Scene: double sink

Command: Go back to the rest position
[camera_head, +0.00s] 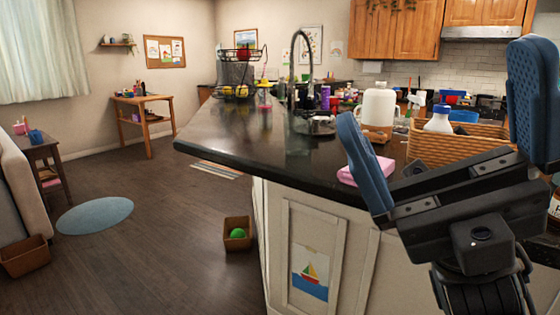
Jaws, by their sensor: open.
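My gripper (447,130) is large in the right foreground. Its two blue-padded fingers are spread wide apart with nothing between them that they hold. It is raised in front of the dark kitchen counter (235,132), and parts of the counter and its front panel are hidden behind it. A pink block-like item (352,174) lies on the counter just behind the left finger. A wicker basket (450,143) shows between the fingers, farther back on the counter.
A white jug (378,108), a blue-capped white bottle (438,120) and a curved faucet (293,58) stand on the counter. A small brown box (237,233) with a green ball sits on the floor. The wooden floor (150,215) at left is mostly clear.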

